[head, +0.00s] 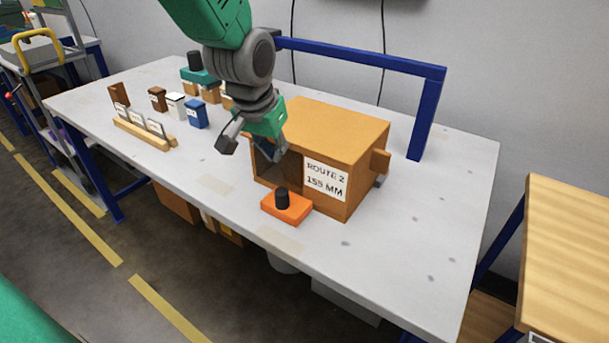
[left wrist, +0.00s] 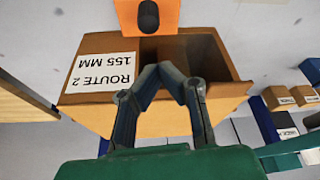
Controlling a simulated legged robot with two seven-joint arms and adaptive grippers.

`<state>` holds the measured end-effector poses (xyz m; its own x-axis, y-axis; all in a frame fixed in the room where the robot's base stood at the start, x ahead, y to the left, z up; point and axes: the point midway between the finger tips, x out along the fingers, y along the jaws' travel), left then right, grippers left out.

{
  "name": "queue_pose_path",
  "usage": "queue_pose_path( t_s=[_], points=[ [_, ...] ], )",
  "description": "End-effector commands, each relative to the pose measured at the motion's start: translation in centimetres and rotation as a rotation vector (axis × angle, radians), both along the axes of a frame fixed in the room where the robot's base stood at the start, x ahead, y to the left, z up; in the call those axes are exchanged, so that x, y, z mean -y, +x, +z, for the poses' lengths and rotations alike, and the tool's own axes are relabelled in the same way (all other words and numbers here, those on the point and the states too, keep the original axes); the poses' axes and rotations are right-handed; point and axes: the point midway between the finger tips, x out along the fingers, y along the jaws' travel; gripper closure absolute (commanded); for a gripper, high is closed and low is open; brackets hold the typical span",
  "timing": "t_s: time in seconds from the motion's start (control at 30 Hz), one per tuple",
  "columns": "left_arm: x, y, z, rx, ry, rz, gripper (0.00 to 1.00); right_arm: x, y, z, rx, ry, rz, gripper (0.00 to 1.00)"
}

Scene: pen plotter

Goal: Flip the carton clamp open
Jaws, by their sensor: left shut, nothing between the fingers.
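A brown carton (head: 325,132) labelled "ROUTE 2 155 MM" stands on the table, with a dark opening in its front left. It also shows upside down in the left wrist view (left wrist: 100,53). An orange block (head: 286,207) with a black knob sits in front of the carton; it shows at the top of the left wrist view (left wrist: 172,18). A small brown tab (head: 380,162) sticks out of the carton's right side. I cannot tell which part is the clamp. My left gripper (head: 275,157) is shut and empty at the opening; its fingertips meet in the left wrist view (left wrist: 160,70).
Several small boxes (head: 197,114) and a wooden rack with cards (head: 145,133) stand left of the carton. A blue frame (head: 427,115) rises behind it. The table (head: 400,265) is clear at the front right. A wooden-topped table (head: 570,255) stands at the right.

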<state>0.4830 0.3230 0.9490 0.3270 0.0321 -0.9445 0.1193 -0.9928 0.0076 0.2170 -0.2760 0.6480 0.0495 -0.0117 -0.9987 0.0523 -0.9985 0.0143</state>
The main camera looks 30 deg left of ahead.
Motion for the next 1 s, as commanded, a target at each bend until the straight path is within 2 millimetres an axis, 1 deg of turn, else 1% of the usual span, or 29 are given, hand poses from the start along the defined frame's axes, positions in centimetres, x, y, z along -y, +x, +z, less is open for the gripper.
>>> queue_pose_path(
  t_s=[0.23, 0.37, 0.47, 0.6, 0.8, 1.0],
  points=[
    [0.2, 0.2, -0.1, -0.001, 0.002, -0.001, 1.00, 0.0, 0.0, 0.0, -0.001, 0.000, -0.001, 0.60],
    [0.0, 0.4, -0.8, -0.002, 0.000, -0.001, 1.00, 0.0, 0.0, -0.2, 0.000, -0.001, -0.001, 0.60],
    [-0.2, 0.8, -2.2, -0.004, -0.002, -0.001, 1.00, 0.0, 0.0, -0.6, 0.000, -0.001, -0.001, 0.60],
    [-0.3, 1.6, -4.8, -0.005, -0.002, -0.001, 1.00, 0.0, 0.0, -1.2, 0.000, 0.000, -0.001, 0.60],
    [-0.2, 2.7, -7.9, -0.003, 0.000, -0.001, 1.00, 0.0, 0.0, -2.0, 0.000, 0.000, -0.001, 0.60],
    [-0.1, 3.3, -9.4, -0.001, 0.001, -0.002, 1.00, 0.1, 0.0, -2.3, 0.000, 0.000, -0.001, 0.60]
  ],
)
